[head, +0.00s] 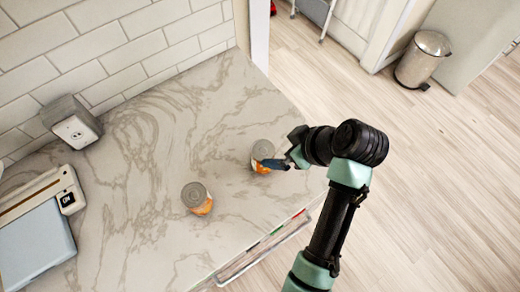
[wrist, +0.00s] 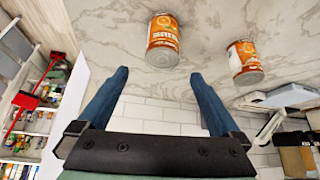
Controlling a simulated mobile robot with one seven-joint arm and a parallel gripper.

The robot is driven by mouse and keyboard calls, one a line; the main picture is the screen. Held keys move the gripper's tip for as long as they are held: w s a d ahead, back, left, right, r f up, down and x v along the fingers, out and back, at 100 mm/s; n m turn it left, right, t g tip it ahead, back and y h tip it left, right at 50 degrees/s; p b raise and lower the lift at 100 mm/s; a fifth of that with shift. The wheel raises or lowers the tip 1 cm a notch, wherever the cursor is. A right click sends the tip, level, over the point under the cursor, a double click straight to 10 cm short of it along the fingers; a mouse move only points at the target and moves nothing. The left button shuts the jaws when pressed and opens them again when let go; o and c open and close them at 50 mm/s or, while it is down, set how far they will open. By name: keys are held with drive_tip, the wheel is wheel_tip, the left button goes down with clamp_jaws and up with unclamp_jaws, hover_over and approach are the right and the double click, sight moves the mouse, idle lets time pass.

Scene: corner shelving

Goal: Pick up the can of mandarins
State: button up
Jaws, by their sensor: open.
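Two similar cans with orange labels and grey metal lids stand on the marble counter (head: 150,215). The label print is too small to tell which one is mandarins. The right can (head: 262,148) is beside my gripper (head: 274,163), whose blue finger partly covers it. In the wrist view, this can (wrist: 163,42) lies just beyond and between the open fingertips of my gripper (wrist: 158,75), with nothing held. The other can (head: 196,198) stands apart to the left and nearer; it also shows at the right of the wrist view (wrist: 243,62).
A grey box-shaped appliance (head: 70,122) stands by the tiled wall (head: 110,45). A flat appliance (head: 38,235) lies at the left. The counter's right edge is close to the right can. A metal bin (head: 424,60) stands on the wooden floor. The counter between cans and wall is clear.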

sight(263, 150)
drive_tip(key=x, duration=0.4)
drive_tip(key=shift+w+a+f+p, duration=0.2)
drive_tip(key=shift+a+p, duration=0.05)
drive_tip(key=shift+p, duration=0.05)
drive_tip(key=shift+p+x, duration=0.9)
drive_tip(key=shift+x, duration=1.65)
drive_tip(key=shift+s+a, duration=0.1)
drive_tip(key=shift+c, duration=0.2)
drive_tip(key=c, duration=1.4)
drive_tip(key=shift+r, duration=0.1)
clamp_jaws()
drive_tip(key=shift+r, duration=0.1)
